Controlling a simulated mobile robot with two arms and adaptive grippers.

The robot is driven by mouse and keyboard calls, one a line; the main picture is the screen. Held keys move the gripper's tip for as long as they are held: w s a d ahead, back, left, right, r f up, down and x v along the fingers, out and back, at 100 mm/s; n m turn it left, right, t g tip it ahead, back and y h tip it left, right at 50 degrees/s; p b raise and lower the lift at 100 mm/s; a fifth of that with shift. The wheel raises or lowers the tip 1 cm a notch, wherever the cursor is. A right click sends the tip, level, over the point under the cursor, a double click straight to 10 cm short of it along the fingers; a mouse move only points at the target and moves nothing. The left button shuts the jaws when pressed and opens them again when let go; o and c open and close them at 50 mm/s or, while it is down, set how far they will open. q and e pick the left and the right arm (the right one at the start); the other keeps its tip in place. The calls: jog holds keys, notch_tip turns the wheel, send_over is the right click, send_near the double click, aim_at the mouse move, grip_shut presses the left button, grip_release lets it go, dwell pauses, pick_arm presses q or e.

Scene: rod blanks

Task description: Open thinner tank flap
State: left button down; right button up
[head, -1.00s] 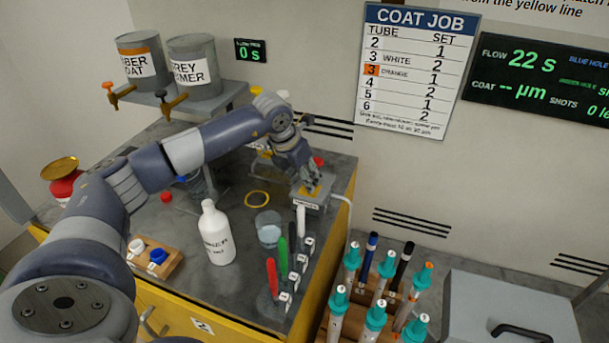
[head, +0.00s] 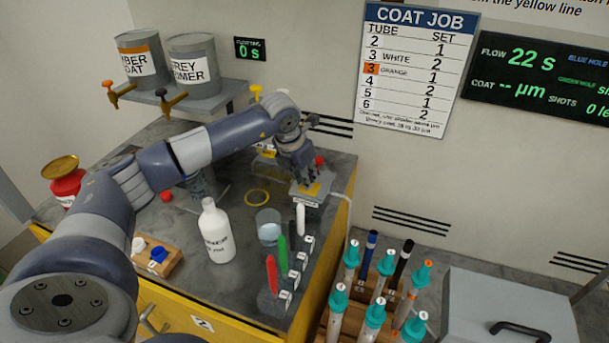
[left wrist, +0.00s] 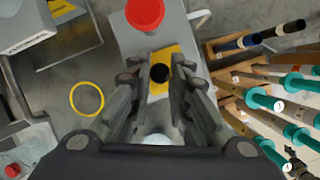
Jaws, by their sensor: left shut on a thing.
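The thinner tank appears to be the grey box (head: 313,198) at the back right corner of the bench, with a white label on its front. In the left wrist view the same box (left wrist: 128,42) has a yellow plate (left wrist: 158,88) with a round black knob (left wrist: 160,73) on top, and a red button (left wrist: 145,12) beyond it. My left gripper (head: 308,182) comes down over the box from above. In the left wrist view its fingers (left wrist: 160,80) stand on either side of the black knob and are shut on it. The flap's edges are partly hidden by the fingers.
A white bottle (head: 216,232), a clear cup (head: 268,228) and several coloured sticks (head: 283,255) stand in front of the box. A rack with teal-capped rods (head: 375,310) is to the right. Two paint cans (head: 195,65) sit on a shelf at the back left.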

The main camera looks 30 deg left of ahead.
pick_arm(q)
jog(key=shift+w+d+r+y, duration=0.2)
jog(key=shift+d+r+y, duration=0.3)
jog(key=shift+y, duration=0.4)
jog(key=shift+w+d+m+g+y, duration=0.15)
jog(key=shift+d+m+g+y, duration=0.25)
jog(key=shift+y, duration=0.4)
jog(key=d+y, duration=0.1)
jog(key=d+y+b, duration=0.1)
jog(key=y, duration=0.1)
jog(key=d+y+b, duration=0.1)
jog(key=y, duration=0.1)
jog(key=shift+w+r+m+g, duration=0.1)
jog(key=shift+w+m+g, duration=0.2)
jog(key=shift+m+g, duration=0.1)
jog(key=shift+w+d+f+m+y+b, duration=0.25)
jog(key=shift+d+f+m+y, duration=0.35)
jog(key=shift+y, duration=1.05)
jog(key=shift+w+d+f+m+y+b, duration=0.1)
jog(key=shift+d+f+m+y+b, duration=0.5)
jog(key=shift+y, duration=1.1)
jog(key=shift+w+d+f+m+y, duration=0.1)
jog(key=shift+d+f+m+y, duration=0.2)
jog(key=shift+d+y, duration=0.95)
jog(key=shift+a+y, duration=0.45)
jog(key=shift+y, duration=0.05)
